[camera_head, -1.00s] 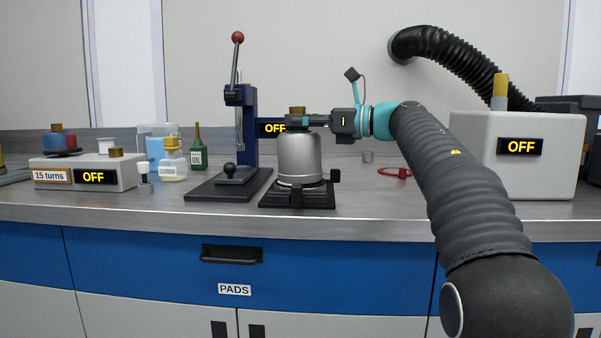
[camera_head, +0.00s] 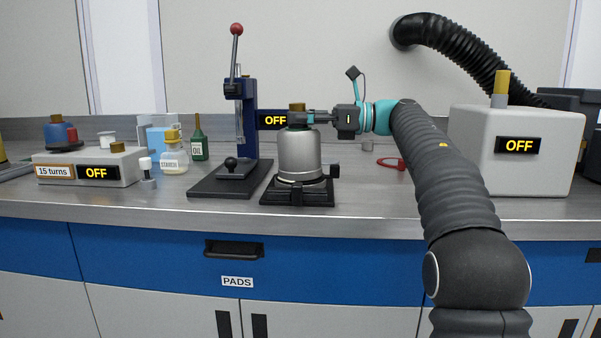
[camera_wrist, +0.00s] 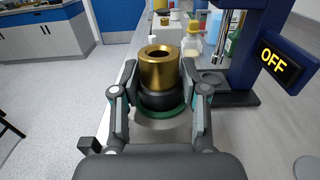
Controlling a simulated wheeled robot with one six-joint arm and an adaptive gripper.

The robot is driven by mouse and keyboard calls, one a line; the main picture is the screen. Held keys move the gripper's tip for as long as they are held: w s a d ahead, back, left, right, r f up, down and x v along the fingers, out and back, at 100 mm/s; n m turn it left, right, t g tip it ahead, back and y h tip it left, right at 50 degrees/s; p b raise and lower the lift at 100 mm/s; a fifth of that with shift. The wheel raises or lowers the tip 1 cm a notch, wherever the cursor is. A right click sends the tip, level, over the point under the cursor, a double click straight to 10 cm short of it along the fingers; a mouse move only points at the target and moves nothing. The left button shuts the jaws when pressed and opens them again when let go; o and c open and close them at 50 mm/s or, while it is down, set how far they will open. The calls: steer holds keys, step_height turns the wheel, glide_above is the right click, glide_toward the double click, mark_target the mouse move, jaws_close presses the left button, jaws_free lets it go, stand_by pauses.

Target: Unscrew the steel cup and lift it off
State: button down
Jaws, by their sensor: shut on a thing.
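The steel cup (camera_head: 299,155) stands upright on a black square base (camera_head: 297,196) on the bench. A dark collar and a brass cylinder (camera_head: 297,107) top it; in the wrist view the brass cylinder (camera_wrist: 159,68) is hollow and open at its upper end. My gripper (camera_head: 305,119) reaches in level from the right at the cup's top. In the wrist view my gripper (camera_wrist: 159,100) has one finger on each side of the dark collar (camera_wrist: 160,101), shut on it, just below the brass. A green ring (camera_wrist: 158,113) shows underneath. The cup's body is mostly hidden there.
A blue lever press (camera_head: 248,130) with an OFF sign stands close left of the cup. Farther left are bottles (camera_head: 173,155) and a "15 turns" box (camera_head: 90,168). A red ring-shaped item (camera_head: 391,163) and a white OFF box (camera_head: 520,150) are to the right.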

steer(key=shift+w+r+n+g+p, duration=0.1)
steer(key=shift+n+g+p, duration=0.4)
steer(key=shift+g+p, duration=0.5)
steer(key=shift+f, duration=0.2)
steer(key=shift+n+g, duration=0.5)
steer(key=shift+g, duration=0.1)
steer(key=shift+c, duration=1)
jaws_free()
steer(key=shift+r, duration=0.2)
